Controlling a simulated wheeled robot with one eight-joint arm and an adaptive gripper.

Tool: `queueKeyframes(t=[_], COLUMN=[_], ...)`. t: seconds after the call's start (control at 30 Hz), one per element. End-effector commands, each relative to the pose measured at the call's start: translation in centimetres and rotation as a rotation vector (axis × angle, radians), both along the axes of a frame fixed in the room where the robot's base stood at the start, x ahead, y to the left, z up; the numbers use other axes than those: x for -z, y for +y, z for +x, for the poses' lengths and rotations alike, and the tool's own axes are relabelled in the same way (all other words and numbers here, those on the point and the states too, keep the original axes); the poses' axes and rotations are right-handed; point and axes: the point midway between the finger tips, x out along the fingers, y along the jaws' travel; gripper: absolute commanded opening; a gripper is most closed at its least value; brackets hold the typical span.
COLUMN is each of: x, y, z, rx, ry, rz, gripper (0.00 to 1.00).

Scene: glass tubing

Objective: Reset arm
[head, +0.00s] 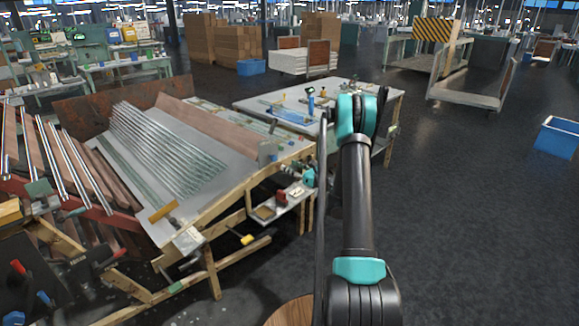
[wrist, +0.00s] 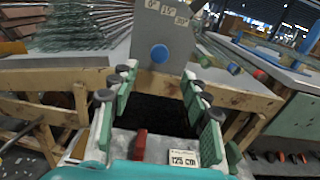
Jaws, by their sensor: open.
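My gripper (wrist: 160,76) is open in the wrist view, its green-padded fingers spread apart with nothing between them. It faces the front edge of a wooden bench. In the head view a small teal part of my gripper (head: 309,177) shows beside the bench corner, mostly hidden. My arm rises from the bottom of the head view and bends near the top. Glass tubes (head: 165,145) lie in a row on the sloping bench; they also show at the upper left of the wrist view (wrist: 85,25).
A grey plate with angle marks and a blue knob (wrist: 160,53) stands ahead of the fingers. A low shelf holds a red block (wrist: 140,146) and a "125 cm" label (wrist: 184,158). A white-topped table (head: 260,101) stands beyond. The floor at right is open, with a blue bin (head: 558,138).

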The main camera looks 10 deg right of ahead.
Motion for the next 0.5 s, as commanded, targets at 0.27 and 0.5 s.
queueKeyframes(t=[0.27, 0.5], x=[-2.2, -5.2], y=[2.3, 6.0], z=[-1.9, -7.0], rx=[-0.049, -0.174], ry=[-0.038, -0.127], rz=[-0.201, -0.602], gripper=[0.47, 0.47])
